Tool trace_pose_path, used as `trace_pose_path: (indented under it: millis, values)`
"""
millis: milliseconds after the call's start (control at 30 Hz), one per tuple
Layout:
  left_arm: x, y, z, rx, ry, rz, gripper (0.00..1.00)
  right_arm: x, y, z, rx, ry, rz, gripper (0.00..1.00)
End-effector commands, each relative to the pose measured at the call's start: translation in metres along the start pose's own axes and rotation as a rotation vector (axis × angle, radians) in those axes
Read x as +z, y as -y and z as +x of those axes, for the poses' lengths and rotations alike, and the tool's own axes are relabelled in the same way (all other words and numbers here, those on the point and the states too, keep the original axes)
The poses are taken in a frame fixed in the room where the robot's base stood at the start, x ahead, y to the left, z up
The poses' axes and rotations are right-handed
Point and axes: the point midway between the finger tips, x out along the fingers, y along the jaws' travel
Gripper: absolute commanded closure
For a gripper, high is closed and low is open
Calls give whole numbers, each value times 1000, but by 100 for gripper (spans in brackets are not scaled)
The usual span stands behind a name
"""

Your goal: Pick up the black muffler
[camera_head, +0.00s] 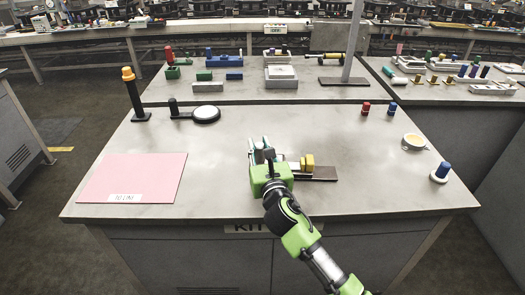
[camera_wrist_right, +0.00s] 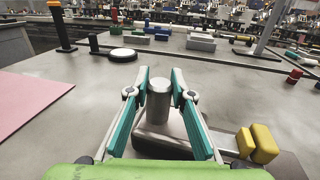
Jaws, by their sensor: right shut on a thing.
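My right gripper (camera_head: 262,152) is above the near middle of the table, its two fingers shut on the sides of an upright cylinder. I take this piece to be the black muffler (camera_wrist_right: 158,104); it looks grey in the right wrist view, with a wider, darker base below. In the right wrist view the gripper (camera_wrist_right: 160,92) has green pads on both sides of the cylinder. The head view mostly hides the piece behind the gripper. I cannot tell whether its base touches the surface. My left gripper is not in view.
A dark plate (camera_head: 325,174) with a yellow-ended part (camera_head: 307,162) lies right beside the gripper. A pink sheet (camera_head: 135,178) is at left. A black post (camera_head: 135,98), a round disc (camera_head: 206,114), red and blue pegs and a white roll (camera_head: 414,141) stand around. The middle left is clear.

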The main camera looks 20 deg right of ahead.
Motion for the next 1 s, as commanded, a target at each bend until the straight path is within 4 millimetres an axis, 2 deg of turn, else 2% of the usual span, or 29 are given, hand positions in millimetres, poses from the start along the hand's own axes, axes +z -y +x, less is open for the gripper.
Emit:
trace_pose_path:
  millis: [33, 233, 367, 600, 800, 1000]
  values:
    - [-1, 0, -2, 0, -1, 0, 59, 9, 0, 0, 1, 8, -4, 100]
    - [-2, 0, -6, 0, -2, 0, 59, 31, 1, 0, 0, 9, -6, 100]
    - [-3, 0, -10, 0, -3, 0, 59, 46, -4, -13, 2, 9, -3, 100]
    - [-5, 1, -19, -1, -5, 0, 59, 93, -14, -51, 3, 10, -1, 100]
    - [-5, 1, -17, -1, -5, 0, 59, 110, -26, -98, 3, 6, -1, 100]
    - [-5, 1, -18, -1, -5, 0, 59, 121, -33, -125, 1, 5, -1, 100]
